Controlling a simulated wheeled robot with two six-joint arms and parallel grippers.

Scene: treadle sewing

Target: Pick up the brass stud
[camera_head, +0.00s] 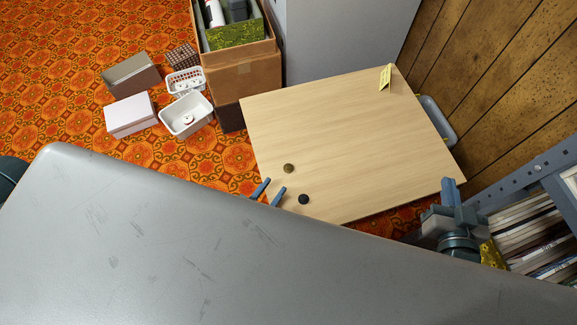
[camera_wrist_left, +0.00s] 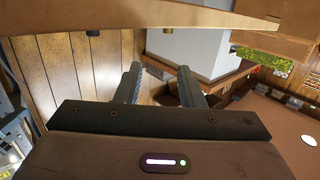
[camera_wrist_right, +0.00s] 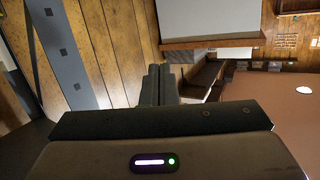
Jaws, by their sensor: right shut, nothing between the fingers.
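The brass stud (camera_head: 289,168) is a small brownish disc on the pale wooden table, near its front left edge. A black stud (camera_head: 303,199) sits just in front of it and to the right. My left gripper (camera_head: 269,192) is open and empty at the table's front left edge, left of both studs. Its two fingers (camera_wrist_left: 158,86) are spread apart in the left wrist view, with small dark pieces beyond them against the table. My right gripper (camera_head: 450,190) is shut and empty off the table's right front corner. Its fingers are together in the right wrist view (camera_wrist_right: 158,85).
A yellow tag (camera_head: 385,77) stands at the back right of the table (camera_head: 340,125), whose middle is clear. A large grey surface (camera_head: 180,240) hides much of the foreground. Cardboard boxes (camera_head: 240,77) and white baskets (camera_head: 187,114) stand left; a shelf (camera_head: 535,170) stands right.

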